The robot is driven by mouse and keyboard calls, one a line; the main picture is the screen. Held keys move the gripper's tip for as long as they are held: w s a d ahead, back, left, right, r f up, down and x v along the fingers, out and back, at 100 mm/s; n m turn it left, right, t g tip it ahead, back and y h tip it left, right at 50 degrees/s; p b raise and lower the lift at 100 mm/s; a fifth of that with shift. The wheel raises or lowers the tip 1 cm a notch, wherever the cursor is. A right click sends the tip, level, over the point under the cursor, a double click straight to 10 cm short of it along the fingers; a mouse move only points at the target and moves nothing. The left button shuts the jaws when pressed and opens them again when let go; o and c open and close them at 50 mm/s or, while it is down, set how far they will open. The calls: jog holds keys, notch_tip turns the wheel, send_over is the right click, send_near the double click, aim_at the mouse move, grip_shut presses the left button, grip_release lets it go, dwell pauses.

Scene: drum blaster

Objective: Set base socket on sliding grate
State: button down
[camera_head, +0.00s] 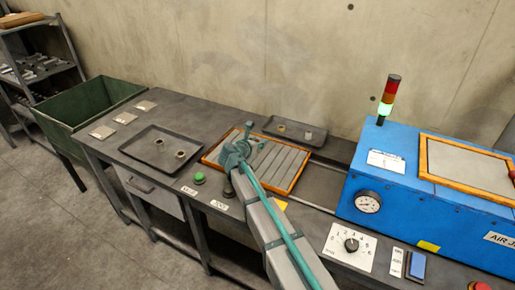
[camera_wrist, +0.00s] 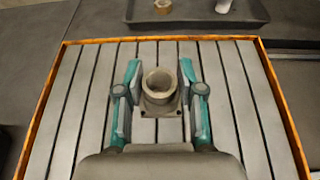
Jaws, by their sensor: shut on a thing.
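The base socket (camera_wrist: 160,88) is a grey-brown hollow cylinder on a square flange. In the wrist view my gripper (camera_wrist: 160,95) is shut on it, one teal finger on each side. The socket is upright over the slatted sliding grate (camera_wrist: 82,95), which has an orange frame. I cannot tell whether the flange touches the slats. In the head view my gripper (camera_head: 238,148) is above the left part of the grate (camera_head: 285,163), and the gripper hides the socket there.
A dark tray (camera_head: 135,147) with two small round parts lies left of the grate. Another tray (camera_head: 268,123) with small parts is behind it. The blue machine (camera_head: 400,215) with a lit signal tower (camera_head: 388,98) stands to the right. A green button (camera_head: 199,178) is at the front.

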jog(key=shift+w+f, duration=0.55)
jog(key=shift+w+f+p, duration=0.15)
jog(key=shift+f+p, duration=0.4)
jog(key=shift+f, duration=1.2)
jog(key=shift+f, duration=0.1)
jog(key=c, duration=0.7)
grip_release()
jog(key=b+v, duration=0.2)
jog(key=v, duration=1)
jog(key=shift+a, duration=0.1)
